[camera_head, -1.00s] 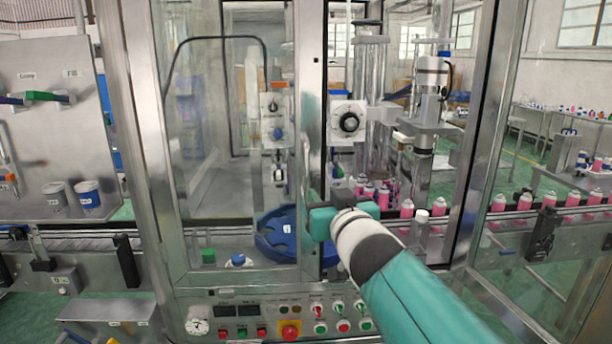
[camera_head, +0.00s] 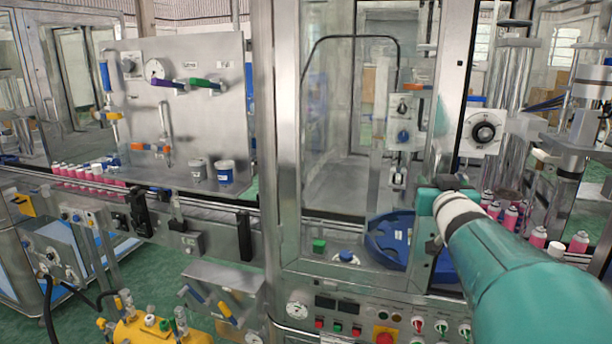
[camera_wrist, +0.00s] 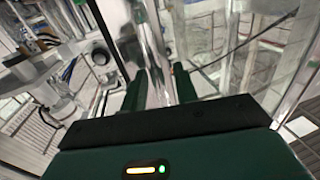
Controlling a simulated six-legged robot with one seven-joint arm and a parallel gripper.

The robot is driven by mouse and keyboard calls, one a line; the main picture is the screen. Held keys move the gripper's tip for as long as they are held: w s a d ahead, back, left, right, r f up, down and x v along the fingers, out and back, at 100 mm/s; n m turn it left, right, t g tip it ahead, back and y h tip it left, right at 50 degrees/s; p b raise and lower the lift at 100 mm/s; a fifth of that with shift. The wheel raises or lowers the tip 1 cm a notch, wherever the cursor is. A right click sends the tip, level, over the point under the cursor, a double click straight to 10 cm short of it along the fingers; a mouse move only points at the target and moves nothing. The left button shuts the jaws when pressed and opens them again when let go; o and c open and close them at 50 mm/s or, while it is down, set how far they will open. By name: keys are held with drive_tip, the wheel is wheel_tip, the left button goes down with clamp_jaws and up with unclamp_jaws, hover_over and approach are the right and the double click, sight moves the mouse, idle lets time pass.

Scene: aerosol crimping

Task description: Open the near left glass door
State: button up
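The near left glass door (camera_head: 350,180) has a tall metal frame and clear glass, in the middle of the head view. Its right upright (camera_head: 452,110) runs down to my gripper (camera_head: 432,222), which is at that upright, low on the door. In the wrist view, the two dark green fingers of my gripper (camera_wrist: 160,88) stand apart, with a shiny metal upright (camera_wrist: 155,40) between them. Whether they press on it I cannot tell. The door handle is not clearly visible; my gripper and wrist cover that part. I cannot tell whether the door is slightly ajar.
Below is a control panel with a red button (camera_head: 384,336). Left are a metal panel with valves (camera_head: 190,110), a conveyor with pink cans (camera_head: 85,177) and a yellow unit (camera_head: 150,330).

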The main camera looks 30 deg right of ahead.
drive_tip(key=shift+c, duration=0.2)
clamp_jaws()
